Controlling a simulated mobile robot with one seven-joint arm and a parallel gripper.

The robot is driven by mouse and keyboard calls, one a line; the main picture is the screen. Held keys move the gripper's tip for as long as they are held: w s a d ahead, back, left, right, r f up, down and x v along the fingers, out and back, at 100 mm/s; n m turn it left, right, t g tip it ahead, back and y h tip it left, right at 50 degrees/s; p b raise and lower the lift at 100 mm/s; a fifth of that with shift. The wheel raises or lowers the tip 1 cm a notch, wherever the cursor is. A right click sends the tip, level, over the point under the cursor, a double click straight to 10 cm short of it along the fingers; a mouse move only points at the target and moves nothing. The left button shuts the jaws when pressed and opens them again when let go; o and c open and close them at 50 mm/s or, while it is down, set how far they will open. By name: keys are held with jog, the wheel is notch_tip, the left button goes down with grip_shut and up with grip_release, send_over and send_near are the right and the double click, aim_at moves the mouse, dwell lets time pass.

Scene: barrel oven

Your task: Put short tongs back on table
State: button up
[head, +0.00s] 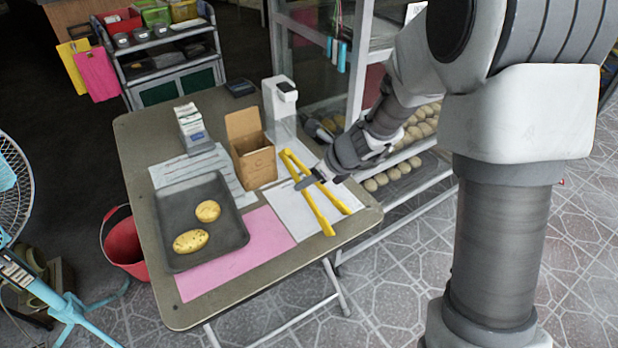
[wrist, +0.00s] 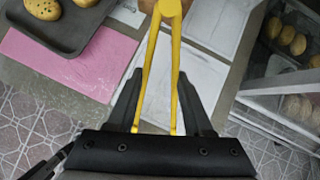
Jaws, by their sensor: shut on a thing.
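The short tongs (head: 317,206) are yellow, with two long arms joined at one end. In the head view they are over the white sheet at the right part of the table (head: 180,308). My gripper (head: 305,182) is at the tongs, near their middle. In the wrist view the tongs (wrist: 148,75) run between my gripper's two black fingers (wrist: 160,108), with the joined end pointing away from me. The fingers are on the outer sides of the tong arms. I cannot tell whether the tongs touch the table or are slightly above it.
A cardboard box (head: 253,160) and a white device (head: 281,110) stand behind the tongs. A rack with rolls (head: 400,165) is to the right.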

jog(key=shift+f+b, duration=0.4)
jog(key=shift+f, duration=0.15)
jog(key=o, duration=0.6)
jog(key=shift+r, duration=0.15)
jog(key=p+v, duration=0.5)
jog(key=v, duration=0.8)
jog(key=shift+w+a+r+p, duration=0.15)
jog(key=shift+a+p, duration=0.05)
jog(key=shift+p, duration=0.15)
